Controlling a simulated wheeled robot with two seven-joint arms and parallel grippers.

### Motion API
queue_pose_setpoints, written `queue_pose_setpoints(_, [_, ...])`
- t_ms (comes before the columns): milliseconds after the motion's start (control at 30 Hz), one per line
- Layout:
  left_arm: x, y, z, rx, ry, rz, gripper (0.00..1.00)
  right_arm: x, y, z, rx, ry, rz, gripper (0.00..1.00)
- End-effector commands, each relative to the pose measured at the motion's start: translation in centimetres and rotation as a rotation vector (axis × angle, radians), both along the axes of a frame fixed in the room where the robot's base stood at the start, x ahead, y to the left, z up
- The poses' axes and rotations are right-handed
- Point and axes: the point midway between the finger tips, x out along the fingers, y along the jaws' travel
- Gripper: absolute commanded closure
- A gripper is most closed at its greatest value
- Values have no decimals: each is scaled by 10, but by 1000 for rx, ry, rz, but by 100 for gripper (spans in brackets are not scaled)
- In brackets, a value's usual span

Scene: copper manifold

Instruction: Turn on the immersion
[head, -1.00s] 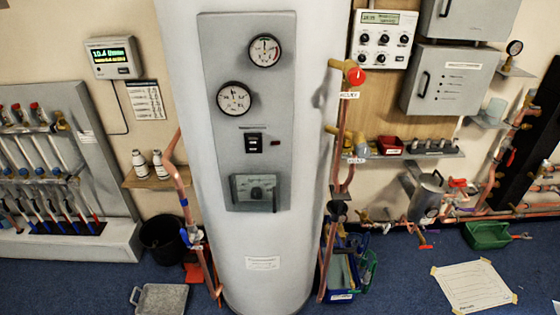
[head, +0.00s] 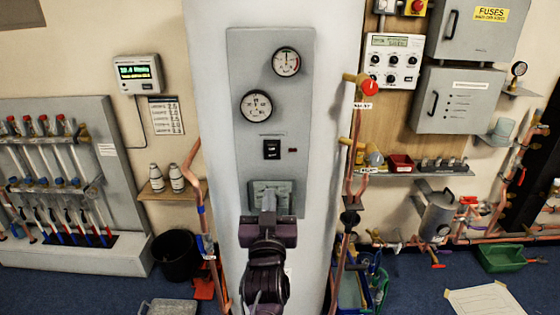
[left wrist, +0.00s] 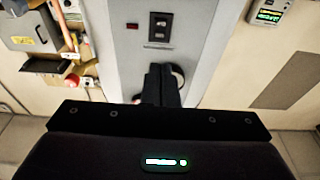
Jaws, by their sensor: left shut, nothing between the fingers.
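The immersion switch (head: 271,149) is a black rocker on the grey panel (head: 240,90) of the white cylinder, with a small dark red indicator (head: 292,150) beside it. Whether the rocker is on or off is too small to tell. My left gripper (head: 268,193) is shut and empty, and shows below the switch in the head view, covering part of the thermostat box (head: 287,193). In the upside-down left wrist view, the shut fingers (left wrist: 162,84) cover part of a gauge (left wrist: 179,74); the switch (left wrist: 160,27) shows apart from them. My right gripper is out of view.
Two round gauges (head: 286,62) (head: 256,106) sit above the switch. Copper pipes (head: 196,190) run at both sides of the cylinder, with a red-knobbed valve (head: 370,88) at the right. Grey fuse boxes (head: 458,99) hang further right. The panel around the switch is clear.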

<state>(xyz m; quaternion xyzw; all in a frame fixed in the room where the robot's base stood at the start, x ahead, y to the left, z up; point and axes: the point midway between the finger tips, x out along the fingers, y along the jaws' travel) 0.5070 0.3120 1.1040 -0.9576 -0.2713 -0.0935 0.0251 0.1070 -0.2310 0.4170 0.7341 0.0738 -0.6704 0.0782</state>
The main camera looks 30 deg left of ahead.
Motion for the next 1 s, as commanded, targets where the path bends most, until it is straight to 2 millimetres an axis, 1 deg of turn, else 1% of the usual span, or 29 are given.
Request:
queue_pose_setpoints(100, [0, 0, 0, 1, 1, -1, 100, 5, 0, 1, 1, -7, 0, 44])
queue_pose_setpoints(233, [2, 0, 0, 2, 1, -2, 100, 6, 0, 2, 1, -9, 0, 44])
queue_pose_setpoints(367, [11, 6, 4, 4, 1, -1, 100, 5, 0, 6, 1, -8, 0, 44])
queue_pose_setpoints(467, [24, 15, 8, 5, 1, 1, 100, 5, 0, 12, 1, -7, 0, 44])
queue_pose_setpoints(800, [85, 52, 23, 4, 3, 0, 100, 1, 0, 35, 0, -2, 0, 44])
queue_pose_setpoints(1000, [109, 66, 27, 3, 3, -1, 100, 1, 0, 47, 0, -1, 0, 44])
